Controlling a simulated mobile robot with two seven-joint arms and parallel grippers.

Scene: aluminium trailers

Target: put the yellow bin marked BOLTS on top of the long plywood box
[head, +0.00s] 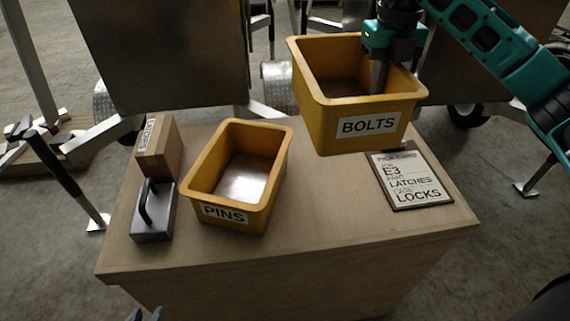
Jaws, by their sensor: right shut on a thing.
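The yellow bin marked BOLTS (368,127) is at the upper right, upright and slightly turned. It appears raised above the back part of a plywood top. My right gripper (380,78) is shut on its back wall, near the right corner, with one finger showing inside the bin. The plywood box (310,222) has a wide, flat top and fills the lower middle of the view. Whether the bin's underside touches anything is hidden. My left gripper (145,315) shows only as two dark, separated tips at the bottom edge, with nothing seen between them.
On the plywood top stand a yellow bin marked PINS (238,218), a brown LATCHES box (160,150), a grey block with a black handle (153,222) and a pick card (411,180). The front and centre-right are bare. Metal trailers (160,50) stand behind.

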